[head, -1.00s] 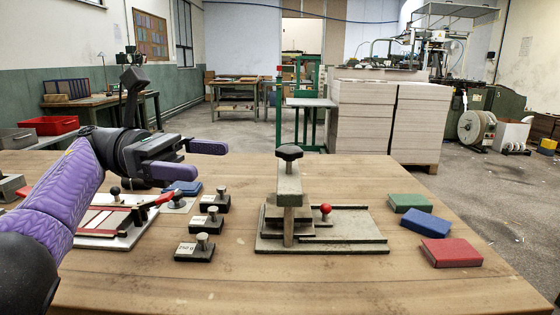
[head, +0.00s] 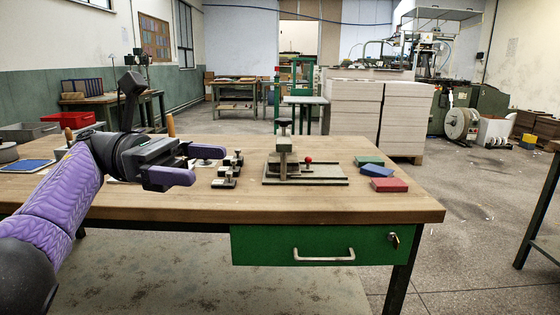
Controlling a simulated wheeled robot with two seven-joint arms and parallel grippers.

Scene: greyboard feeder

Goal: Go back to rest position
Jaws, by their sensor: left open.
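My left gripper (head: 188,164) is open and empty, with its two purple fingers apart. It hangs in front of the left part of the wooden workbench (head: 300,206) in the head view. The greyboard feeder (head: 305,181), a grey metal fixture with a black knob and a red ball knob, stands on the middle of the bench, well to the right of the gripper. Several dark weights (head: 224,183) stand between the gripper and the feeder. My arm and gripper hide part of the bench's left side. My right gripper is not in view.
Green (head: 368,161), blue (head: 377,171) and red (head: 389,185) blocks lie at the bench's right end. A green drawer (head: 275,245) is under the front edge. Open floor (head: 470,240) lies right of the bench; another table (head: 546,215) cuts in at the right edge.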

